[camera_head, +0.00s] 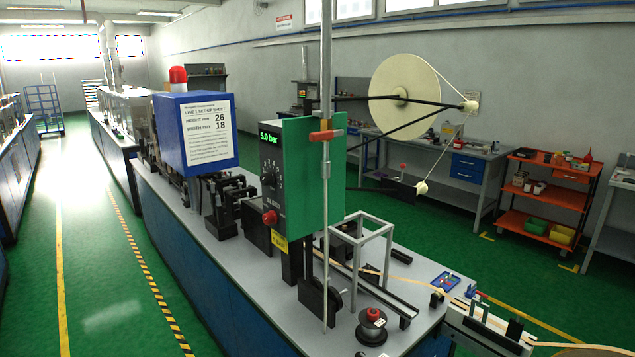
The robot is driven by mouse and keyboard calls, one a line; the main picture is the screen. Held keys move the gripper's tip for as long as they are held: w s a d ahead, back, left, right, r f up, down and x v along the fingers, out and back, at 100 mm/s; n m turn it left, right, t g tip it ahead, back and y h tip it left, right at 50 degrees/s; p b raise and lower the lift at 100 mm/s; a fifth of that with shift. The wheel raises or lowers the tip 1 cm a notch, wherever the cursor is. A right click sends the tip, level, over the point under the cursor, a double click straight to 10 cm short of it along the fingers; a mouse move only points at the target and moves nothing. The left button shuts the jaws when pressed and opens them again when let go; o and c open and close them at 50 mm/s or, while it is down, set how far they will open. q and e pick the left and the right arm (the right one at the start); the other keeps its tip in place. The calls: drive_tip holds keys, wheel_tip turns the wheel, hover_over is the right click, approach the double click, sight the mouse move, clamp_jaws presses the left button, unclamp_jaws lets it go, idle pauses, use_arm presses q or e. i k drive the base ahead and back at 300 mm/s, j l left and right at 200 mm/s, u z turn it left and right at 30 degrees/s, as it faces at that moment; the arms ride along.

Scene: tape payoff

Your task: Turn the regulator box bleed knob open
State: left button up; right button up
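The regulator box (309,160) is green with a dark front panel (270,165), standing on the bench right of the blue machine head. Its green display (269,138) reads 5.0 bar. Below it is a dial (269,176) with numbers around it. A red knob (269,217) sits low on the panel, under small lettering that looks like BLEED. A yellow label (279,241) is beneath it; its text is too small to read. I cannot tell the knob's turned position. Neither gripper is in view.
A blue head (195,130) with a setup sheet is to the left. A tape reel (404,88) is at upper right.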

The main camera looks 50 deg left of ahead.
sight(270, 217)
drive_tip(key=u, duration=1.7)
